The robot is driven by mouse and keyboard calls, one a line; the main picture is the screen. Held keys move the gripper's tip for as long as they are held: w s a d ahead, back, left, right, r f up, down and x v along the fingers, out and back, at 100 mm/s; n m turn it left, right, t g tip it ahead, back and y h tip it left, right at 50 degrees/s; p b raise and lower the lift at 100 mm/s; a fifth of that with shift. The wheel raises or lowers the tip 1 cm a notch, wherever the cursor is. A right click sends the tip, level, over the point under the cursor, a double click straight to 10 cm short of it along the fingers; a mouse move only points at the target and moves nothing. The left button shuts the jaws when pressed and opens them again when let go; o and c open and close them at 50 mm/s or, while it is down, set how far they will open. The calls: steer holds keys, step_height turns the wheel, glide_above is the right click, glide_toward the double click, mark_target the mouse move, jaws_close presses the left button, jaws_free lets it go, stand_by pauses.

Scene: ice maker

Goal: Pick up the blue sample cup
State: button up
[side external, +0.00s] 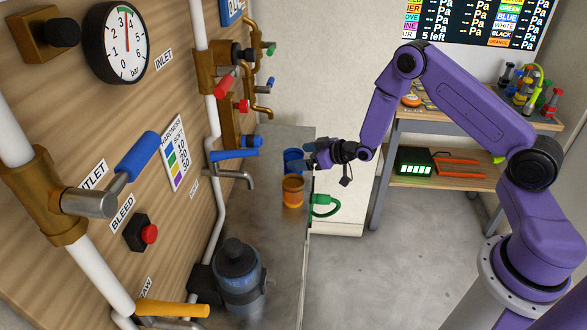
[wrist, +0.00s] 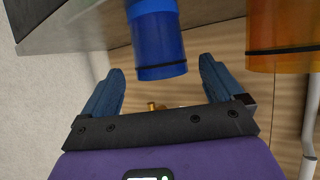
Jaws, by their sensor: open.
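The blue sample cup (side external: 293,160) stands on the grey counter beside the panel, behind the orange cup. It also shows in the wrist view (wrist: 158,40), upside down in that picture, just beyond the fingertips and roughly centred between them. My gripper (side external: 309,157) is at the counter's edge, close to the blue cup's right side. In the wrist view my gripper (wrist: 158,72) has its two dark blue fingers spread, with nothing clamped between them. I cannot tell whether a finger touches the cup.
An orange cup (side external: 292,192) stands close by, in front of the blue cup; in the wrist view it is at right (wrist: 283,35). A blue-handled tap (side external: 235,160) juts out at left. A dark canister (side external: 239,270) stands nearer.

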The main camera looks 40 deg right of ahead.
mark_target(289, 157)
steer(key=shift+x, duration=2.75)
steer(key=shift+r, duration=0.15)
steer(key=c, duration=1.1)
